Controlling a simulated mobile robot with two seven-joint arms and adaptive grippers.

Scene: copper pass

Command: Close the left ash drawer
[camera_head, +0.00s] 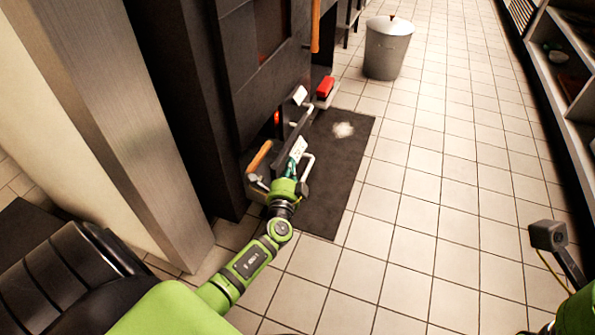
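The dark oven front (262,80) stands at the left of the head view. Low on it, an ash drawer (292,132) with a dark front and a pale bar handle sticks out over the floor mat. My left gripper (292,166) is down at this drawer's near end, overlapping it in the picture. I cannot tell whether they touch. Its fingers are small and partly merged with the drawer parts, so their opening is unclear. Only part of my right arm (578,312) shows at the right edge; its gripper is out of the picture.
A red object (325,87) sits by the oven base beyond the drawer. A metal bin (387,50) stands farther back. Shelving (570,90) lines the right. The tiled floor between is clear.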

